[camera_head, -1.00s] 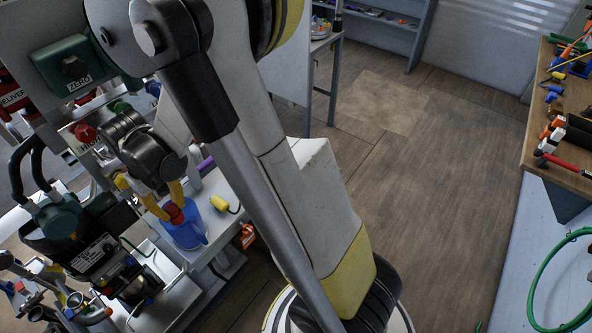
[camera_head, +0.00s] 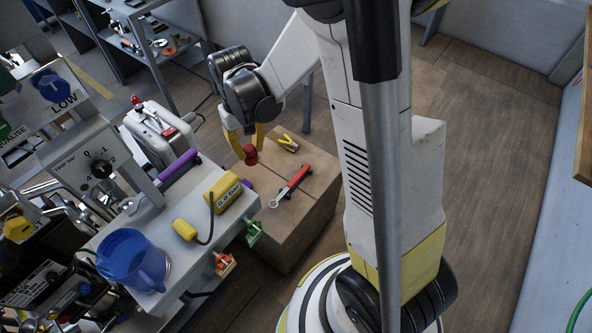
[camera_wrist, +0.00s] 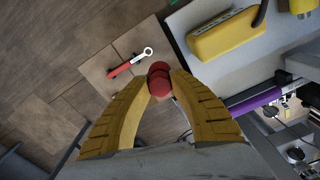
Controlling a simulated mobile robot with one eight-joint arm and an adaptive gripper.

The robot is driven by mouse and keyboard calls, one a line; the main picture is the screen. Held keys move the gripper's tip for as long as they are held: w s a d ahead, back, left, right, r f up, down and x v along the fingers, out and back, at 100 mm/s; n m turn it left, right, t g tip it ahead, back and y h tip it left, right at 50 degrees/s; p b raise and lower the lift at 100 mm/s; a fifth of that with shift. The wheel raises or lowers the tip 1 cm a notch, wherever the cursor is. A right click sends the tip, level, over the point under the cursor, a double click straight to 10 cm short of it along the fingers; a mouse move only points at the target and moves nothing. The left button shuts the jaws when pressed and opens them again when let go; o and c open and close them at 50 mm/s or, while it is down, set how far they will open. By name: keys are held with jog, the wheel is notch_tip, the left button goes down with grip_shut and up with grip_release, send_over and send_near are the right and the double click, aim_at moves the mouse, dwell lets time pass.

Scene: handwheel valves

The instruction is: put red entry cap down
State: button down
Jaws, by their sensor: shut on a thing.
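The red entry cap (camera_head: 250,154) is small and red. My gripper (camera_head: 245,146) has yellow fingers and is shut on it, above the back left part of a brown wooden box (camera_head: 304,218). In the wrist view the red cap (camera_wrist: 159,80) sits between the tips of the yellow fingers (camera_wrist: 158,84), with the box top further below. The gap between cap and box top is hard to judge.
A red-handled wrench (camera_head: 291,186) and yellow-handled pliers (camera_head: 288,143) lie on the box. A grey case (camera_head: 158,131) stands behind.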

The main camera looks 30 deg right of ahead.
jog(key=w+d+f+n+b, duration=0.2)
jog(key=d+f, duration=0.9)
jog(key=f, duration=0.3)
jog(key=w+d+f+n+b, duration=0.2)
jog(key=w+d+f+b, duration=0.1)
jog(key=d+f, duration=0.95)
jog(key=b, duration=0.4)
send_near(280, 176)
jog(key=shift+s+f, duration=0.1)
jog(key=shift+a+f, duration=0.1)
jog(key=shift+f+b, duration=1.15)
jog(key=shift+f, duration=0.7)
